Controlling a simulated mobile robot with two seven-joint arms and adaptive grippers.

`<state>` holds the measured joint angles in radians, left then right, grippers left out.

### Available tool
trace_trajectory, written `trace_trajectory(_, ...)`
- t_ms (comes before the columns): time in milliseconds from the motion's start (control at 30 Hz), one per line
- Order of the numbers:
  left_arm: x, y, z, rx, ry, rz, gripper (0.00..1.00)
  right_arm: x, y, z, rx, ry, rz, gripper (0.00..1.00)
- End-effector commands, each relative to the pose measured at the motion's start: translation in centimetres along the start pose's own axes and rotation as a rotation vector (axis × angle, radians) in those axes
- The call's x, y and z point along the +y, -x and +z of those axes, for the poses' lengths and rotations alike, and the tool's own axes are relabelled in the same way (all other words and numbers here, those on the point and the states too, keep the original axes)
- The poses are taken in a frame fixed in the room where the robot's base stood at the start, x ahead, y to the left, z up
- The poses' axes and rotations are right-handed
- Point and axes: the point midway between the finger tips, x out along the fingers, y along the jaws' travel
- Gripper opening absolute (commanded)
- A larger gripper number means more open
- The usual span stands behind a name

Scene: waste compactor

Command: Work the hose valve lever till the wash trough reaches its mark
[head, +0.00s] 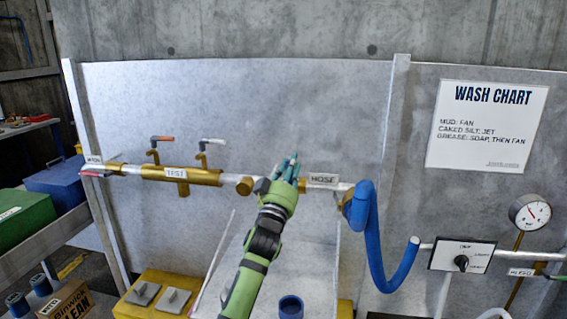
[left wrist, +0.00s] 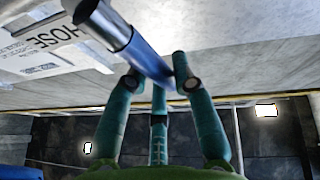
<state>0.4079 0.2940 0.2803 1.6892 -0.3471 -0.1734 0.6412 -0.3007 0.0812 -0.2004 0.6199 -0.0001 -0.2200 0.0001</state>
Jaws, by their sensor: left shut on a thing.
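My left gripper (head: 288,172) is at the pipe just left of the HOSE label (head: 323,179), its arm reaching up from below. In the left wrist view, the teal fingers of the left gripper (left wrist: 157,72) are shut on the blue-gripped hose valve lever (left wrist: 143,54), which has a bare metal end. In the head view the fingers hide most of the lever. The HOSE label also shows in the left wrist view (left wrist: 55,38). A pale trough (head: 325,262) stands below, partly behind my arm; its level and mark cannot be made out. My right gripper is out of view.
The pipe carries a TEST section (head: 178,174) with an orange lever (head: 162,138) and a white lever (head: 212,141). A blue hose (head: 374,240) hangs at right, near a dial box (head: 462,256) and a gauge (head: 530,213). A blue cup (head: 290,307) is below.

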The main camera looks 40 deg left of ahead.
Motion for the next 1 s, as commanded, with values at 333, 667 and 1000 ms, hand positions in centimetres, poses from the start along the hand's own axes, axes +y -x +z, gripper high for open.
trace_trajectory(333, 1.0, -0.4, -0.4, -0.017, -0.132, 0.056, 0.00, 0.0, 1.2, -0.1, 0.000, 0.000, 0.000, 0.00)
trace_trajectory(667, 1.2, -0.4, -0.4, -0.020, -0.158, 0.065, 0.00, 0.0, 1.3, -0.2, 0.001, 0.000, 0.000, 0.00)
trace_trajectory(1000, 1.2, -0.4, -0.4, -0.020, -0.158, 0.065, 0.51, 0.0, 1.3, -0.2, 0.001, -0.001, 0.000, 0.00)
